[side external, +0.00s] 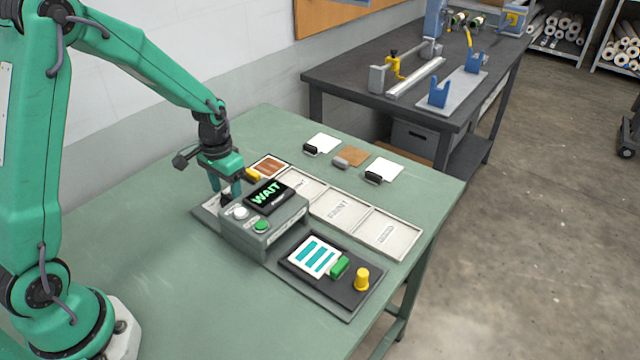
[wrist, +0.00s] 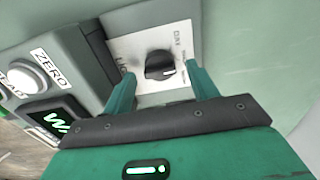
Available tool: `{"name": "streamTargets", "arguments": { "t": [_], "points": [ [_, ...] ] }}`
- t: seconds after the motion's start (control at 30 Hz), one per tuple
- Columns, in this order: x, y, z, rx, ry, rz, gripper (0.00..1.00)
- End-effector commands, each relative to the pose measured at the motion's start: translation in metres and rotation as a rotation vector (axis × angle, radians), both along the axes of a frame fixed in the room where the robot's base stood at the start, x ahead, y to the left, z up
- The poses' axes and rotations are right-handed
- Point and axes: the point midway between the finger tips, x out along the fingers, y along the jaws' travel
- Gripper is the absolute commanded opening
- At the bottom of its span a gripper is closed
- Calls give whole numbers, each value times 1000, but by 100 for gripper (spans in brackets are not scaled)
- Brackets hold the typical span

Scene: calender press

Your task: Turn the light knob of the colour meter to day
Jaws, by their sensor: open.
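The colour meter (side external: 262,235) is a grey box with a dark display (side external: 268,195) reading WAIT in green. Its light knob (wrist: 160,65) is black and sits on a white plate (wrist: 133,46) in the wrist view. The word DAY (wrist: 178,42) is printed at the plate's upper part. A white mark on the knob points right and slightly down, away from DAY. My gripper (wrist: 160,72) is open, with one green finger on each side of the knob; I cannot tell whether they touch it. In the side view my gripper (side external: 225,192) is low behind the meter, largely hiding the knob.
A white ZERO button (wrist: 27,77) and a green button (side external: 262,226) are on the meter. A dark plate holds a teal-striped card (side external: 313,257), a green block (side external: 340,267) and a yellow knob (side external: 362,280). Pale trays (side external: 388,233) lie behind. The table's left front is clear.

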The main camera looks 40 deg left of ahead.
Motion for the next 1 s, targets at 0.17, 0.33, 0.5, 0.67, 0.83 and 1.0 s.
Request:
{"name": "streamTargets", "arguments": {
  "t": [0.17,0.33,0.5,0.67,0.83,1.0],
  "points": [
    [0,0,-7,0,0,0,59],
    [0,0,-8,0,0,0,59],
    [0,0,-8,0,0,0,43],
    [0,0,-8,0,0,0,14],
    [0,0,-8,0,0,4,14],
    [0,0,-7,0,0,31,14]
  ]
}}
